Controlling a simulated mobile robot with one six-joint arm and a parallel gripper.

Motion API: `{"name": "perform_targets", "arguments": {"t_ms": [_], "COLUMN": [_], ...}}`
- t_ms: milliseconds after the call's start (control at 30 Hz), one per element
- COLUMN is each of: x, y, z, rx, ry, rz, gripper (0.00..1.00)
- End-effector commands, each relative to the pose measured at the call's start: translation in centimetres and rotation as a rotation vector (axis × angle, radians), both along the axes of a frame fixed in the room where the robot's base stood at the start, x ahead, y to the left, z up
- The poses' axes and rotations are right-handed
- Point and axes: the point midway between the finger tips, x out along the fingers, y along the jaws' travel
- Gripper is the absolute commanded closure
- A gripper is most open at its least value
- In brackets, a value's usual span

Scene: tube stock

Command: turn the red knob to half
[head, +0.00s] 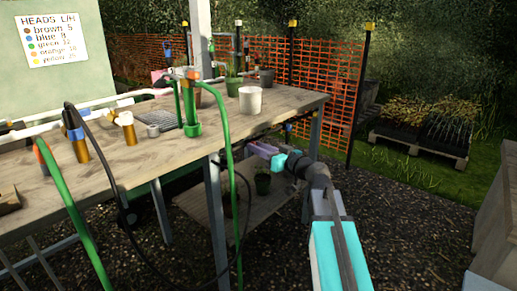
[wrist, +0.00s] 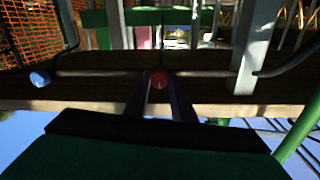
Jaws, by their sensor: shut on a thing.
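The red knob (wrist: 159,79) shows in the middle of the wrist view, on a dark horizontal bar or edge. My gripper (wrist: 160,88) has its two dark fingers on either side of the knob and is shut on it. The knob's pointer and any scale marks cannot be made out, so its setting is unclear. In the head view my gripper (head: 258,148) is at the table's front edge, near its right end. The red knob cannot be made out there.
A blue knob (wrist: 40,78) sits left of the red one in the wrist view. The wooden table (head: 240,124) carries a white pot (head: 250,100) and tube fittings. A green hose (head: 229,170) and a dark cable hang near my gripper. A table leg (head: 215,220) stands to the left.

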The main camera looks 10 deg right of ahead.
Motion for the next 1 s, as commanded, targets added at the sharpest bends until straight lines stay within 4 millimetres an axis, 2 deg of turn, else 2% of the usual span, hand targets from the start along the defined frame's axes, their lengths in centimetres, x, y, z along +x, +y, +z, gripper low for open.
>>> {"name": "perform_targets", "arguments": {"t_ms": [467,1000], "x": [0.0,0.05], "y": [-0.02,-0.05], "z": [0.05,0.23], "rx": [0.139,0.521], "ry": [0.102,0.382], "rz": [0.0,0.0], "gripper": [0.99,0.99]}}
